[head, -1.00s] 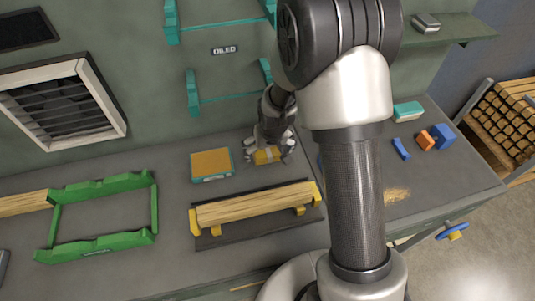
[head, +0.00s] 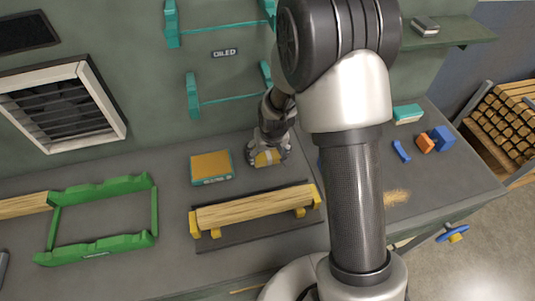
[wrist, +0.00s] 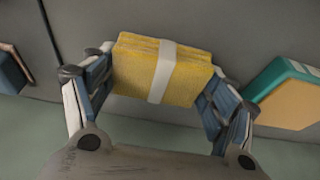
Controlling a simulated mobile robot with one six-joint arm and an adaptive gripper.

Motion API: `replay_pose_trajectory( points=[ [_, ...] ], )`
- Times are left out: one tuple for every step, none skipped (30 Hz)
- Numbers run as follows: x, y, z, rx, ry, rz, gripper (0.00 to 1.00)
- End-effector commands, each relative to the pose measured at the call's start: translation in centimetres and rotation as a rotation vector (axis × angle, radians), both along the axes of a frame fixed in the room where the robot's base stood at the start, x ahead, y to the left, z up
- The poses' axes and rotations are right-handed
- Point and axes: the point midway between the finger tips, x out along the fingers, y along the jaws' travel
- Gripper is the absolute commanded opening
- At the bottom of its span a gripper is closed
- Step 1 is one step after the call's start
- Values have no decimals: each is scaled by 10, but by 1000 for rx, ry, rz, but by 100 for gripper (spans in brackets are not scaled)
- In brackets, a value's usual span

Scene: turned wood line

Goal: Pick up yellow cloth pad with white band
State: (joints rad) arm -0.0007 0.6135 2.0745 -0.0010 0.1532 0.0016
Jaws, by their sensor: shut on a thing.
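The yellow cloth pad (wrist: 135,67) with its white band (wrist: 162,72) sits between the two fingers of my gripper (wrist: 157,88) in the wrist view. Both fingers touch its ends, and my gripper is shut on it. In the head view the pad (head: 267,158) shows small below my gripper (head: 268,152), at the bench top behind the yellow-ended wood holder. The fingers partly cover it there. I cannot tell whether the pad still touches the bench.
A teal tray with an orange top (head: 211,167) stands just left of the pad. A wood bar (head: 255,208) rests on yellow supports in front. A green frame (head: 97,250) lies at left. Blue and orange blocks (head: 425,142) and a teal box (head: 408,114) are at right.

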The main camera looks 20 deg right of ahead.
Motion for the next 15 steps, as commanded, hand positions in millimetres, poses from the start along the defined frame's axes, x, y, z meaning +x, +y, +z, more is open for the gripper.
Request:
replay_pose_trajectory(
  points=[
    [0,0,0,0,0,0,54],
    [0,0,0,0,0,0,54],
    [0,0,0,0,0,0,54],
    [0,0,0,0,0,0,54],
    [0,0,1,0,0,0,54],
    [0,0,2,0,0,0,54],
    [0,0,3,0,0,0,54],
    [0,0,5,0,0,0,54],
    [0,0,8,0,0,0,54],
    [0,0,10,0,0,0,54],
    [0,0,14,0,0,0,54],
    [-4,0,14,0,3,0,54],
    [-9,0,13,0,4,0,54],
    [-13,0,13,0,4,0,54],
    [-20,0,13,0,4,0,54]
  ],
)
